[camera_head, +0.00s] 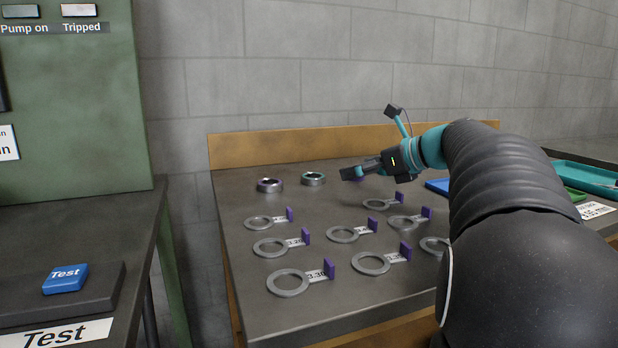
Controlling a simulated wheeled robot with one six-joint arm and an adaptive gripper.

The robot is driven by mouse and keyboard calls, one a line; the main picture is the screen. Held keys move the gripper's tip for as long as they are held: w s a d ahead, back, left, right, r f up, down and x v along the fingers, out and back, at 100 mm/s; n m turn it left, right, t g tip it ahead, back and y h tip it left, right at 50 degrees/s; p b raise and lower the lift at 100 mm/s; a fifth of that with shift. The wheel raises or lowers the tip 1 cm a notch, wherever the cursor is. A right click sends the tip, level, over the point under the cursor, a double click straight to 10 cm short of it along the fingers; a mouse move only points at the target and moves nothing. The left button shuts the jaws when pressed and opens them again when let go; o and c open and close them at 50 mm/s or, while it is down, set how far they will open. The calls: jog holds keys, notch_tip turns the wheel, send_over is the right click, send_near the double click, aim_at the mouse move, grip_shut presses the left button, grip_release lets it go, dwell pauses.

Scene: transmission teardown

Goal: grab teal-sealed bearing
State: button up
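The teal-sealed bearing (313,179) is a short metal ring with a green-teal band showing inside its top. It sits flat near the back of the grey workbench (230,215). A similar metal bearing (270,186) with a dark centre stands just to its left. My gripper (350,173) reaches in from the right, its fingers pointing left. Its tip is to the right of the teal-sealed bearing, with a gap between them in the picture. Its height above the bench is unclear. The fingers are seen side-on, so their opening is hidden.
Several flat ring tags with purple ends, such as one front ring (288,283), cover the bench's middle and front. Blue, green and teal trays (590,178) lie at the right. A wooden backboard (285,148) edges the back. A test bench (95,220) stands left.

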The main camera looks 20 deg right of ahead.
send_near(319, 174)
jog(key=a+f, duration=0.1)
jog(key=w+a, duration=0.1)
jog(key=a, duration=0.1)
jog(key=shift+w+f, duration=0.2)
jog(key=shift+f, duration=0.2)
jog(key=shift+r+b+x, duration=0.15)
jog(key=shift+x, duration=1.2)
jog(key=shift+r+b+x, duration=0.15)
jog(key=shift+x, duration=1.2)
jog(key=c, duration=1.4)
jog(key=shift+r, duration=0.1)
